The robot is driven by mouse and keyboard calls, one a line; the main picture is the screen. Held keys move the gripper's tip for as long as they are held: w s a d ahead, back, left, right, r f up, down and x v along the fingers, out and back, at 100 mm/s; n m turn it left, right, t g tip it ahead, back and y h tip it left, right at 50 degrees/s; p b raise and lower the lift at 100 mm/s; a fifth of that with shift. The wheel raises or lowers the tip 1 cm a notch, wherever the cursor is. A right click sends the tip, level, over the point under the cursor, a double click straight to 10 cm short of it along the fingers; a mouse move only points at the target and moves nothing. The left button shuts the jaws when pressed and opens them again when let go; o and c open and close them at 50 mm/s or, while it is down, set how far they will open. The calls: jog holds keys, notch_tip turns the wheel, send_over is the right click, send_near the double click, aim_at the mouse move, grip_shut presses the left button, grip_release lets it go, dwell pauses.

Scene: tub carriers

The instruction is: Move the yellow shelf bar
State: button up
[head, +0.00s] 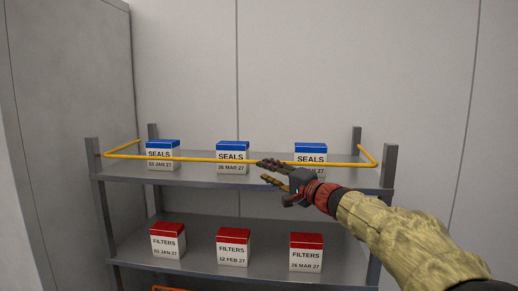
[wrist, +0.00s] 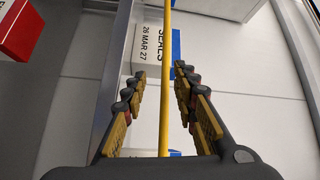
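The yellow shelf bar (head: 205,159) runs across the front of the upper shelf, with bent ends reaching back to the posts. It passes in front of the blue-topped SEALS boxes. My gripper (head: 266,172) is at the bar near its middle, one finger level with the bar and the other lower. In the wrist view the yellow bar (wrist: 165,95) runs lengthwise between the spread fingers of my gripper (wrist: 160,78), with gaps on both sides. The fingers are open and hold nothing.
SEALS boxes stand on the upper shelf (head: 200,174): left (head: 162,156), middle (head: 232,157) and right (head: 311,155). Red-topped FILTERS boxes (head: 167,241) stand on the lower shelf (head: 200,262). Grey posts (head: 389,165) bound the rack. A plain wall is behind.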

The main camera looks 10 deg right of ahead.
jog(key=shift+w+d+r+m+t, duration=0.2)
jog(key=shift+w+d+m+t, duration=0.05)
jog(key=shift+w+d, duration=0.3)
jog(key=shift+w+d+r+m+t, duration=0.15)
jog(key=shift+w+d+m+t, duration=0.1)
jog(key=shift+w+d, duration=0.25)
jog(key=shift+w+r+h, duration=0.2)
jog(key=shift+w+h, duration=0.15)
jog(key=shift+h, duration=0.05)
jog(key=p+x, duration=0.2)
jog(key=x, duration=0.5)
jog(key=shift+a, duration=0.1)
jog(key=shift+r, duration=0.1)
grip_shut()
